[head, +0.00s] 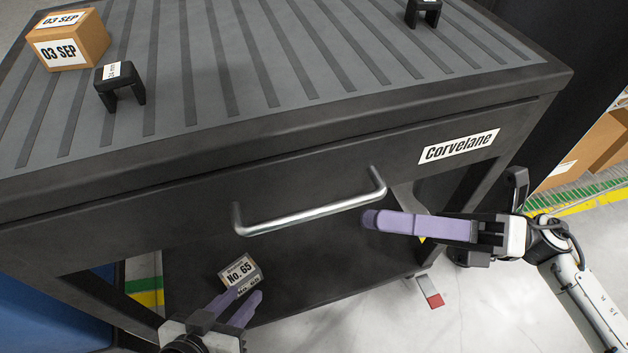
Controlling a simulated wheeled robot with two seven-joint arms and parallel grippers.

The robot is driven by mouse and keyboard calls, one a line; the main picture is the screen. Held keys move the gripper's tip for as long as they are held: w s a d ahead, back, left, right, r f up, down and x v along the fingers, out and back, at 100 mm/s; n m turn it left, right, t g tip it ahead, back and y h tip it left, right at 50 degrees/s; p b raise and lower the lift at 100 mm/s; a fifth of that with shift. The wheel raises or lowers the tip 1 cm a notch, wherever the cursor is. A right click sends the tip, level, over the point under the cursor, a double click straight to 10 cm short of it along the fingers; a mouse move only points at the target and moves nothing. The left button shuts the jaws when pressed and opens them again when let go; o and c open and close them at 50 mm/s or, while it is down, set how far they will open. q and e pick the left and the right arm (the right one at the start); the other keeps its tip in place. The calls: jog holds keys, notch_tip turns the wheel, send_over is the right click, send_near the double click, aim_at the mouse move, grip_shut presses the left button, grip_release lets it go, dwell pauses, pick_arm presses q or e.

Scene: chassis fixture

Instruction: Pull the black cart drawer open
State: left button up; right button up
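The black cart (330,110) fills the middle of the head view. Its drawer front (130,215) bears a "Corvelane" label and a silver bar handle (310,212). The drawer front looks flush with the cart body. My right gripper (372,219), with purple fingers, points left, just below and beside the handle's right end. No grip on the handle shows, and its fingers overlap, so their gap is hidden. My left gripper (248,292) is low at the left, below the handle, with its two purple fingers apart and nothing visibly held between them.
On the ribbed cart top are a "03 SEP" box (70,42) and two black brackets (119,86) (424,12). A "No. 65" box (241,272) sits on the lower shelf (330,270) near my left gripper. Cardboard boxes (585,150) stand at the right.

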aim_at(314, 211)
jog(key=x, duration=1)
jog(key=shift+s, duration=0.2)
grip_shut()
